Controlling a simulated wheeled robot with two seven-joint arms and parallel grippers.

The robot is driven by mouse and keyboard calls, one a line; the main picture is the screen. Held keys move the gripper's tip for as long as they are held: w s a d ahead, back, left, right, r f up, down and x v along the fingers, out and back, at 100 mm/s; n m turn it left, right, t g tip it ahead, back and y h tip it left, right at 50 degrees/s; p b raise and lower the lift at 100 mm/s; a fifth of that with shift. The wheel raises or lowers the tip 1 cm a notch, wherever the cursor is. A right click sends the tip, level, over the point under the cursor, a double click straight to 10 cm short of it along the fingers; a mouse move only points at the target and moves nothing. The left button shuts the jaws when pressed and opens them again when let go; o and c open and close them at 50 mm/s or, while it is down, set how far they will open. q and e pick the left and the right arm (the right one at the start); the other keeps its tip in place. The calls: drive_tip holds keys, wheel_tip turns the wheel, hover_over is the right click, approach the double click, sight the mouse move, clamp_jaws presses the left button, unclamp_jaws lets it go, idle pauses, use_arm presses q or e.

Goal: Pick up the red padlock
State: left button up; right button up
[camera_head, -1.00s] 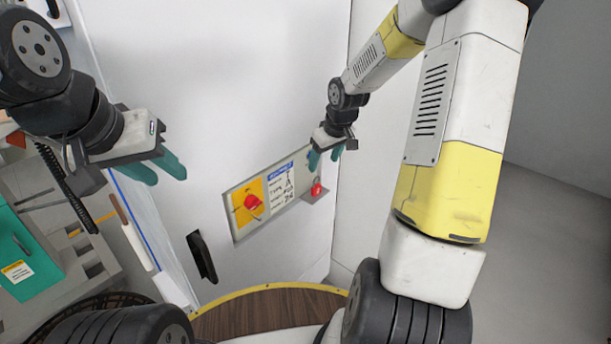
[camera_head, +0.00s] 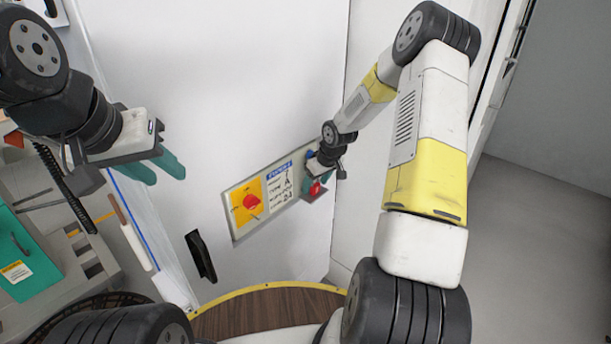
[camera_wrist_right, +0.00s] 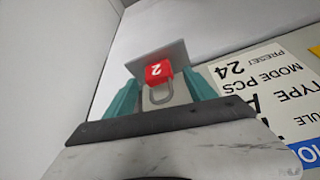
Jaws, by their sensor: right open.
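The red padlock (camera_head: 315,187) sits on a small grey shelf (camera_head: 318,196) at the right end of the wall panel. In the right wrist view the padlock (camera_wrist_right: 158,73) shows a white "2" and a grey shackle pointing toward my gripper. My right gripper (camera_head: 314,184) is at the padlock, its teal fingers (camera_wrist_right: 162,95) open on either side of it. Whether they touch it I cannot tell. My left gripper (camera_head: 160,168) is at the left, away from the panel, with its two teal fingers apart and nothing between them.
The panel (camera_head: 268,201) carries a red rotary switch (camera_head: 251,202) on a yellow plate and a white label. A black handle (camera_head: 200,256) is on the white door. A teal box (camera_head: 28,255) and a roller stand at the left. A side wall is close right of the shelf.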

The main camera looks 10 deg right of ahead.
drive_tip(key=shift+c, duration=0.2)
clamp_jaws()
